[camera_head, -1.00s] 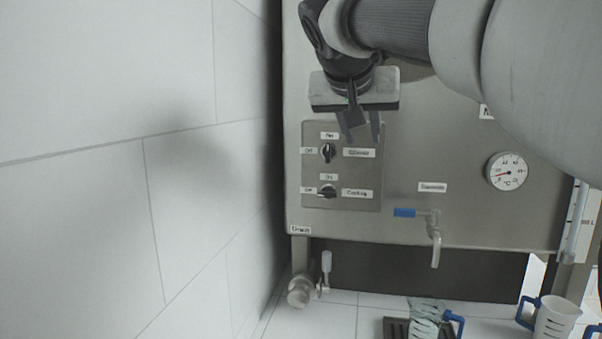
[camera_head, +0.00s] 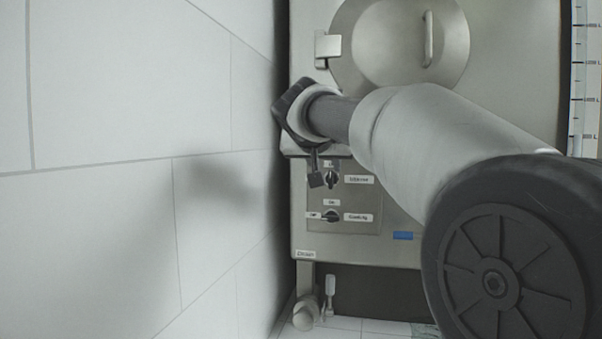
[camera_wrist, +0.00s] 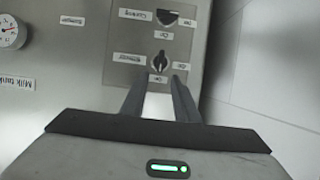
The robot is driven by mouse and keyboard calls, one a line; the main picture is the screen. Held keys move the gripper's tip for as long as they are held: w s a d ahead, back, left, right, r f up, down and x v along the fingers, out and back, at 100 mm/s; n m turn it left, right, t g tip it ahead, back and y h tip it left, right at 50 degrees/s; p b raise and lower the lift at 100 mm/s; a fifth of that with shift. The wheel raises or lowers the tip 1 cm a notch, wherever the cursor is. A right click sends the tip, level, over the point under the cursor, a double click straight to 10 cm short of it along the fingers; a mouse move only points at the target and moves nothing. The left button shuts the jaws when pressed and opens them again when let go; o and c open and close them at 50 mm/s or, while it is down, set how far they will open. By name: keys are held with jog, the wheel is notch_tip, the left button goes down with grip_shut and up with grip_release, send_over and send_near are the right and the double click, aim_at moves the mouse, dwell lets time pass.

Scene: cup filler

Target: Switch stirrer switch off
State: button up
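The stirrer switch (camera_head: 332,178) is the upper black knob on the grey control panel (camera_head: 368,226). It also shows in the wrist view (camera_wrist: 160,62), upside down, with its handle upright in line with the On label. My gripper (camera_head: 317,180) is at the knob's upper left in the head view and partly covers the labels there. In the wrist view my gripper (camera_wrist: 158,80) is open, its two dark fingertips apart just short of the stirrer knob. The knob is not gripped.
The cooling knob (camera_head: 331,216) sits below, its handle lying sideways towards Off. A white tiled wall (camera_head: 110,230) stands close on the left. A round hatch (camera_head: 385,45) is above, and a drain valve (camera_head: 306,313) below. The dial (camera_wrist: 12,32) shows in the wrist view.

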aim_at(330, 174)
jog(key=x, duration=0.7)
jog(key=shift+w+f+p, duration=0.15)
jog(key=shift+p, duration=0.15)
grip_shut()
